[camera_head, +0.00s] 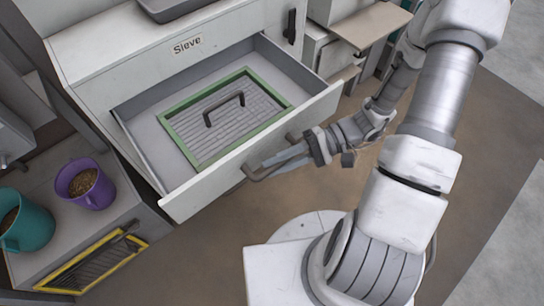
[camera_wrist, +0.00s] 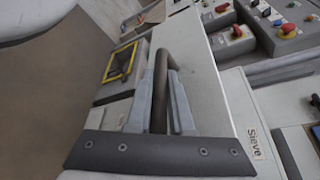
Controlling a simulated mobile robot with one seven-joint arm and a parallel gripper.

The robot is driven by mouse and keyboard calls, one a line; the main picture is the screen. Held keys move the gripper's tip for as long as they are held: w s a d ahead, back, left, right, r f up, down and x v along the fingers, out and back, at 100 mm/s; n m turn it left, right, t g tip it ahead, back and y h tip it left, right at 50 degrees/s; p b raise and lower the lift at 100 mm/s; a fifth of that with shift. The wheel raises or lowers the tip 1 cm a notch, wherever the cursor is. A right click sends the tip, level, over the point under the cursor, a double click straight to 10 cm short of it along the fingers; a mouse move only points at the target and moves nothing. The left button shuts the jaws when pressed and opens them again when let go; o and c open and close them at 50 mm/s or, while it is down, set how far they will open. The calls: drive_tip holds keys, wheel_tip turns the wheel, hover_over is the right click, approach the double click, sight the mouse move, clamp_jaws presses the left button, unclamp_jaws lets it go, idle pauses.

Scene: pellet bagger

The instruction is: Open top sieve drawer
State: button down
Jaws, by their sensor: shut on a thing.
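The top sieve drawer (camera_head: 258,157), under the "Sieve" label (camera_head: 187,45), is pulled well out of the white cabinet. Inside lies a green-framed sieve (camera_head: 186,128) with a dark handle (camera_head: 224,108) on top. My gripper (camera_head: 262,168) is at the drawer's front, with its fingers around the dark bar handle (camera_head: 248,175). In the wrist view the bar handle (camera_wrist: 160,90) runs between the two grey fingers of my gripper (camera_wrist: 162,105), which are shut on it. The drawer's front panel (camera_wrist: 205,90) is beside the fingers.
A purple pot (camera_head: 85,185) and a teal pot (camera_head: 25,225), both with brown contents, stand on a low surface at left. A yellow-framed sieve (camera_head: 93,265) is below them. In the wrist view, control panels with red knobs (camera_wrist: 287,28) show. Brown floor (camera_head: 200,255) is clear before the drawer.

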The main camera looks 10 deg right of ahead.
drive_tip(key=shift+s+d, duration=0.1)
idle(0.3)
drive_tip(key=c, duration=0.8)
unclamp_jaws()
drive_tip(key=p+v, duration=0.1)
drive_tip(key=v, duration=1.6)
drive_tip(key=shift+d+p, duration=0.15)
drive_tip(key=shift+p, duration=0.25)
drive_tip(key=shift+r, duration=0.1)
